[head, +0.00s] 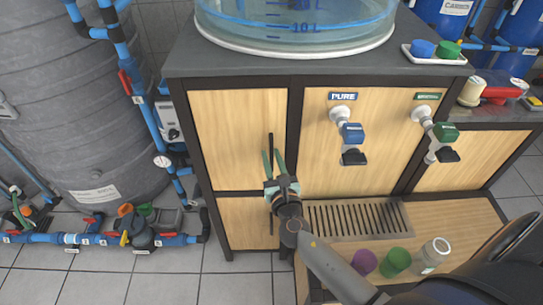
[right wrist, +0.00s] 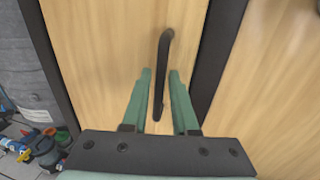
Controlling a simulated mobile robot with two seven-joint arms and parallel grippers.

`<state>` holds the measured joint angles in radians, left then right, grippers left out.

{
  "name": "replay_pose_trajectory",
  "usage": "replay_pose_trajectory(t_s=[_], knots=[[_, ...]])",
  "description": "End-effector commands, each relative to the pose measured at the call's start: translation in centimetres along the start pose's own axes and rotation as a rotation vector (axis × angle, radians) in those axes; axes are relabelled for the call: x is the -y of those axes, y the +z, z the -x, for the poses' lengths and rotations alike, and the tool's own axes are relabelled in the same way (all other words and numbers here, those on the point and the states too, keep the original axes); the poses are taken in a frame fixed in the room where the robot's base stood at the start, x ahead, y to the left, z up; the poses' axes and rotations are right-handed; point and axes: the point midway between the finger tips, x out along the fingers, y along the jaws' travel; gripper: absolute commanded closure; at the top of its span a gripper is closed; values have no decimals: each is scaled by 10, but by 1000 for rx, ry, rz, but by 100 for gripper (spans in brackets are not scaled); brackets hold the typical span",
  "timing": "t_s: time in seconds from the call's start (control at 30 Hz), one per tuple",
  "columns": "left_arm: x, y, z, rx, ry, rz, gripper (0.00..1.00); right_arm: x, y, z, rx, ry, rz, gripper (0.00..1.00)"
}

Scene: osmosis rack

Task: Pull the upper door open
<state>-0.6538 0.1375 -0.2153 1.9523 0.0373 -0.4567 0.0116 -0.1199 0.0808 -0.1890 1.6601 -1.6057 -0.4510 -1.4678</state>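The upper door (head: 225,125) is a light wood panel at the left of the rack's front, and it looks closed. Its black vertical bar handle (head: 270,140) is near the right edge of the panel. In the right wrist view the handle (right wrist: 165,52) runs down between the two green fingers. My right gripper (head: 273,160) is open, with one finger on each side of the handle; I cannot tell if either touches it. In the right wrist view the gripper (right wrist: 161,76) shows a gap around the bar. My left gripper is not in view.
A lower door (head: 235,222) is below the upper one. Blue and green taps (head: 352,132) stick out at the right above a drain grille (head: 355,219). Purple and green caps (head: 397,261) and a jar stand on the low shelf. Blue pipes and a grey tank (head: 70,90) are at left.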

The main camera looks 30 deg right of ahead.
Motion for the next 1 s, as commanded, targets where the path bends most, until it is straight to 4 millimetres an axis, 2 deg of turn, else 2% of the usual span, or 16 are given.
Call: replay_pose_trajectory(t_s=[0.33,0.6,1.0], knots=[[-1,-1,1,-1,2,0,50,0,0,-4,-1,0,-1,73],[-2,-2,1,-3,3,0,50,0,0,-4,0,0,-1,100],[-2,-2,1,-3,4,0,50,0,0,-4,0,0,0,100]])
